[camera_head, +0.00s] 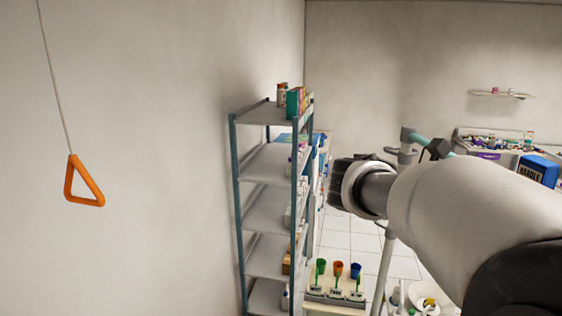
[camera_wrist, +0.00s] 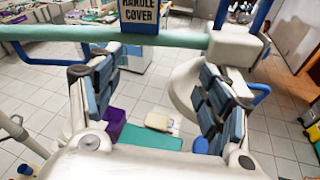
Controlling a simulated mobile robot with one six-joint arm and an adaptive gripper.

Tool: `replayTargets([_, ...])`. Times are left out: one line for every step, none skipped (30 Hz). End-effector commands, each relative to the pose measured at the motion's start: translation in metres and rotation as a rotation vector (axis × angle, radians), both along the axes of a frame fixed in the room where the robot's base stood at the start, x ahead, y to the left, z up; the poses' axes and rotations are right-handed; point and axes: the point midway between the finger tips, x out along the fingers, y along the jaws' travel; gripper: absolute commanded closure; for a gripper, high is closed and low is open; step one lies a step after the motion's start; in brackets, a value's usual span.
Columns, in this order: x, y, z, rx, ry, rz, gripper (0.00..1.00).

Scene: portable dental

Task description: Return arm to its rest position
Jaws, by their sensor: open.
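My arm (camera_head: 450,203) reaches in from the lower right of the head view, its large white link pointing left toward a dark end beside the shelf rack. My gripper (camera_wrist: 159,88) shows in the wrist view with its two blue-grey padded fingers spread wide apart. Nothing is held between them; floor and a green mat (camera_wrist: 150,137) show through the gap. I cannot make out the fingers in the head view.
A metal shelf rack (camera_head: 266,163) stands left of my arm. An orange triangular pull handle (camera_head: 84,182) hangs at the left. A teal bar (camera_wrist: 120,38) crosses beyond my fingers. A blue handle-cover box (camera_head: 538,171) is at the right. Colored cups (camera_head: 338,268) stand below.

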Motion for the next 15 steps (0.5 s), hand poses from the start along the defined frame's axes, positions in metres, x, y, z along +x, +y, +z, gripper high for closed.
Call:
replayTargets([-0.018, 0.005, -0.038, 0.08, -0.073, -0.009, 0.29])
replayTargets([-0.028, 0.01, -0.057, 0.135, -0.124, -0.02, 0.29])
replayTargets([-0.04, 0.017, -0.082, 0.209, -0.193, -0.036, 0.29])
replayTargets([-0.049, 0.023, -0.101, 0.265, -0.246, -0.051, 0.29])
replayTargets([-0.058, 0.03, -0.119, 0.32, -0.298, -0.067, 0.29])
replayTargets([-0.069, 0.04, -0.143, 0.392, -0.367, -0.093, 0.29])
replayTargets([-0.078, 0.048, -0.161, 0.446, -0.419, -0.116, 0.29])
replayTargets([-0.086, 0.057, -0.179, 0.502, -0.47, -0.14, 0.29])
replayTargets([-0.096, 0.07, -0.202, 0.574, -0.54, -0.176, 0.29])
replayTargets([-0.103, 0.08, -0.22, 0.629, -0.593, -0.205, 0.29])
replayTargets([-0.111, 0.09, -0.237, 0.682, -0.644, -0.237, 0.29])
replayTargets([-0.12, 0.105, -0.259, 0.755, -0.715, -0.286, 0.29])
replayTargets([-0.126, 0.116, -0.276, 0.809, -0.767, -0.325, 0.29])
replayTargets([-0.133, 0.128, -0.292, 0.865, -0.821, -0.367, 0.29])
replayTargets([-0.14, 0.144, -0.314, 0.937, -0.889, -0.427, 0.29])
